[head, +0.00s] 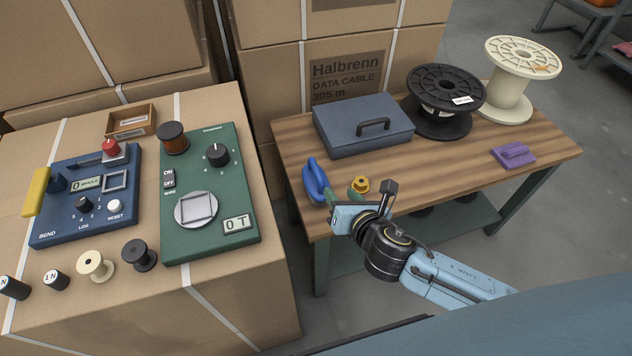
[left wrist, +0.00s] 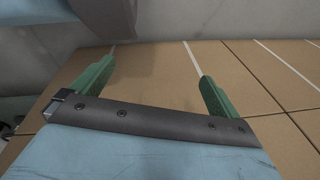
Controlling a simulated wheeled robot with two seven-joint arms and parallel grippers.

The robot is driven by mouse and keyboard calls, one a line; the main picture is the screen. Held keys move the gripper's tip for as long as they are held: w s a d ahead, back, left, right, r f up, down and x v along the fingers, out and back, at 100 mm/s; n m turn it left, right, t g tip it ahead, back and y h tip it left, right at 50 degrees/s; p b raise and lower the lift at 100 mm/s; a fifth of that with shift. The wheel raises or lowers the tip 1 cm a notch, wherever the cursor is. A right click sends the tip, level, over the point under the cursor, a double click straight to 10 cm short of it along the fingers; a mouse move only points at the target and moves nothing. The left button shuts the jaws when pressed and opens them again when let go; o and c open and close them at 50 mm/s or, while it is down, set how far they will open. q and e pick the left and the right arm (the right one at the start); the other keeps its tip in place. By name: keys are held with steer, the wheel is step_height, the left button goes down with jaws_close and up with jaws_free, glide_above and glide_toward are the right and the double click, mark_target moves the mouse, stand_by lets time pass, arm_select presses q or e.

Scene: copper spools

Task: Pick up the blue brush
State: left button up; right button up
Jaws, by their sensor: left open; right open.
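The blue brush (head: 316,181) lies at the near left corner of the wooden table, with its rounded blue handle showing. Its lower end is close to my right gripper, and I cannot see whether they touch. My right gripper (head: 364,198) is open, low over the table's near edge, just right of the brush. My left gripper is out of the head view. In the left wrist view my left gripper (left wrist: 158,70) is open and empty, its green fingers spread in front of cardboard boxes. The brush does not show there.
A yellow object (head: 360,185) is just behind my right gripper. The table (head: 460,155) also carries a blue-grey case (head: 350,128), a black spool (head: 443,90), a cream spool (head: 510,85) and a purple block (head: 513,155). Instruments stand on boxes at left. The table's front right is mostly bare.

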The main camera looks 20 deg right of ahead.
mark_target(319, 172)
steer(key=shift+n, duration=0.9)
steer(key=b+x, duration=0.1)
steer(key=x, duration=0.3)
steer(key=b+x, duration=0.1)
steer(key=x, duration=0.3)
steer(key=shift+a+b, duration=0.2)
steer(key=shift+b, duration=0.1)
steer(key=shift+w, duration=0.4)
steer(key=b+x, duration=0.1)
steer(key=x, duration=0.1)
steer(key=a+b+x, duration=0.1)
steer(key=x, duration=0.1)
steer(key=shift+w, duration=0.1)
arm_select(q)
steer(key=w+d+r+t, duration=0.1)
steer(key=w+d+r, duration=0.3)
steer(key=w+r, duration=0.3)
steer(key=shift+w+d+r+b, duration=0.2)
steer(key=shift+w+r+b, duration=0.2)
steer(key=shift+r, duration=1.7)
arm_select(e)
steer(key=shift+w, duration=0.45)
steer(key=shift+f, duration=0.1)
jaws_close()
